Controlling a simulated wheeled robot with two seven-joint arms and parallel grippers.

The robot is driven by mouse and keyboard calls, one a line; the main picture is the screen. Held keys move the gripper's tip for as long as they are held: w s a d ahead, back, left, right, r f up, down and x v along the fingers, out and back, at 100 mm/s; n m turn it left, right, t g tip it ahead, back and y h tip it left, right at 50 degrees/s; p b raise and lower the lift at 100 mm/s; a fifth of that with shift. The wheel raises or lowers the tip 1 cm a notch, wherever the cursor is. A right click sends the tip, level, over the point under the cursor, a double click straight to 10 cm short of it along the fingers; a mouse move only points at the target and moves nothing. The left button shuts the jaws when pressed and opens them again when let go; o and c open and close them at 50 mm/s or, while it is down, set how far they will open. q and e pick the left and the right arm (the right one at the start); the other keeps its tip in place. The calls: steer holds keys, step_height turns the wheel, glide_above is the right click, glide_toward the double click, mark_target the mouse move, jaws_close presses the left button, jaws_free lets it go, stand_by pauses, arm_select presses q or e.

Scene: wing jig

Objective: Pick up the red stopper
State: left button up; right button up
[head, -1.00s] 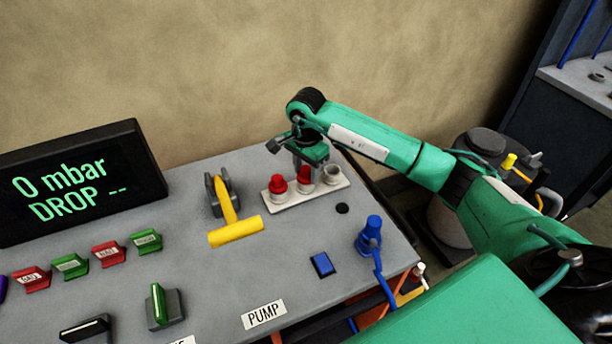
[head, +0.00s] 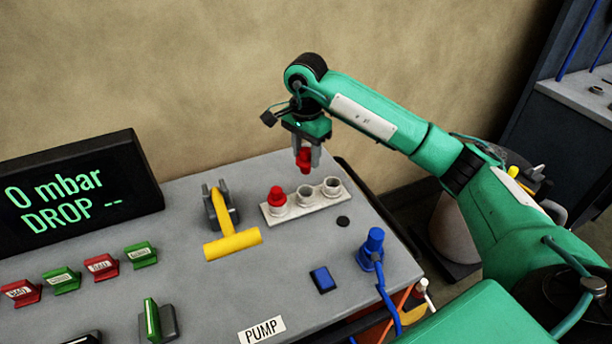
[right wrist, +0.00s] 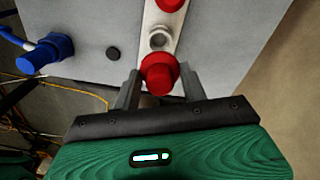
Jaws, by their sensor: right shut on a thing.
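My right gripper (head: 303,158) is shut on a red stopper (head: 304,160) and holds it in the air above the white holder (head: 298,214). In the right wrist view the held red stopper (right wrist: 158,73) sits between the two grey fingers (right wrist: 160,88). A second red stopper (head: 277,197) stands in the left place of the holder. The middle and right places of the holder are empty. My left gripper is not in view.
Left of the holder stands a yellow-handled lever (head: 232,240). A blue fitting with a hose (head: 373,246) and a blue button (head: 322,279) are nearer the front. A display (head: 70,192) stands at left.

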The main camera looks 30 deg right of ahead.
mark_target(306, 150)
step_height(306, 150, up, 10)
steer(key=shift+f, duration=0.1)
steer(key=shift+r+p, duration=0.9)
steer(key=shift+r, duration=0.9)
